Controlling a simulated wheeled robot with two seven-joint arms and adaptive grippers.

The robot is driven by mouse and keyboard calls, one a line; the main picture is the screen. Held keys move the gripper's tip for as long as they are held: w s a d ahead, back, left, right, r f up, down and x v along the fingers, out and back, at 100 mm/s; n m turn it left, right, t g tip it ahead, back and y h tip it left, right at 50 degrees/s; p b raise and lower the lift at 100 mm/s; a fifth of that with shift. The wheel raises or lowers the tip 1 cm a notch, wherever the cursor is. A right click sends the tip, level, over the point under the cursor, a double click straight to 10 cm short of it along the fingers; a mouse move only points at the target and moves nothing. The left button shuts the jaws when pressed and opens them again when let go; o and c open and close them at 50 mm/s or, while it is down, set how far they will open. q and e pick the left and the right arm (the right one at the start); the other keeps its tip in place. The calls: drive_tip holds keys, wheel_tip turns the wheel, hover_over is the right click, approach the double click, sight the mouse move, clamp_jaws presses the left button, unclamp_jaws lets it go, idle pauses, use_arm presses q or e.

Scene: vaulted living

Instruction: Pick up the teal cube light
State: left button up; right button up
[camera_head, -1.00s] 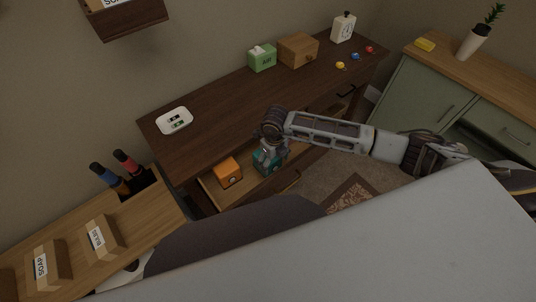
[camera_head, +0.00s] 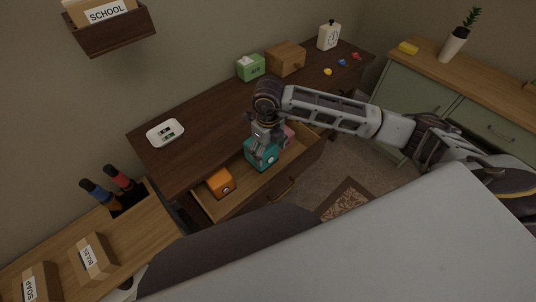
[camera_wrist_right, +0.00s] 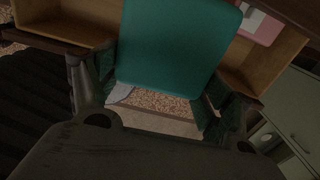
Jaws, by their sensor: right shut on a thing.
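The teal cube light (camera_head: 262,156) is between the fingers of my right gripper (camera_head: 264,145), over the open wooden drawer (camera_head: 240,199) in the head view. In the right wrist view the teal cube light (camera_wrist_right: 178,45) fills the space between the two fingers of my right gripper (camera_wrist_right: 155,92), which are shut on its sides. Patterned rug shows past its edge there. The cube's underside is hidden, and it looks raised above the drawer floor. My left gripper is not in view.
An orange cube (camera_head: 220,182) lies in the drawer to the left, and a pink thing (camera_head: 289,135) to the right, partly hidden. The dark dresser top holds a white tray (camera_head: 165,132), a green box (camera_head: 251,67) and a wooden box (camera_head: 286,58).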

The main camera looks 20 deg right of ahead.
drive_tip(key=shift+r, duration=0.2)
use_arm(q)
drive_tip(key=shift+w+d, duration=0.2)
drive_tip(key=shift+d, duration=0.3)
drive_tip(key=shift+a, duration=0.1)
